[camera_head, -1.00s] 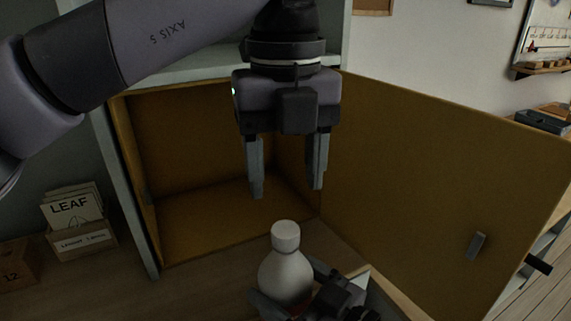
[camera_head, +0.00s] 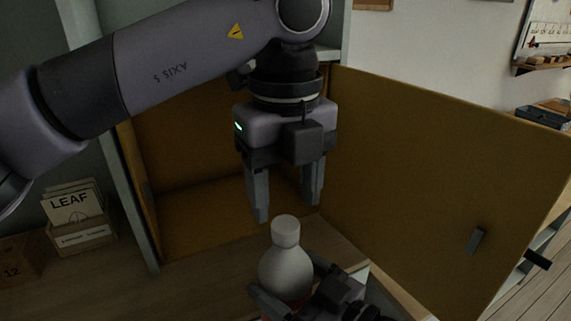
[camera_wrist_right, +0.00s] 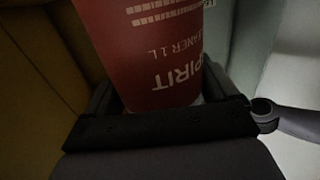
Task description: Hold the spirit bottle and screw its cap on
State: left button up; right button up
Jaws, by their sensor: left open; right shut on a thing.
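The spirit bottle (camera_head: 286,272) is white with a white cap (camera_head: 286,231) on its neck, and it stands upright at the lower middle of the head view. In the right wrist view its red label (camera_wrist_right: 160,50) reads "SPIRIT". I cannot tell how tightly the cap sits. My right gripper (camera_head: 283,299) is shut on the bottle's body, one finger on each side. My left gripper (camera_head: 287,209) is open and empty, pointing down just above the cap, apart from it.
An open cabinet (camera_head: 190,215) with a yellow-brown inside stands behind the bottle. Its door (camera_head: 430,180) is swung open to the right. A card box (camera_head: 85,238) marked "LEAF" stands on the wooden surface (camera_head: 100,285) at left, beside a box (camera_head: 18,262) marked 12.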

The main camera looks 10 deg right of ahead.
aim_at(286, 224)
pick_arm(q)
jog(key=shift+f, duration=2.1)
grip_shut()
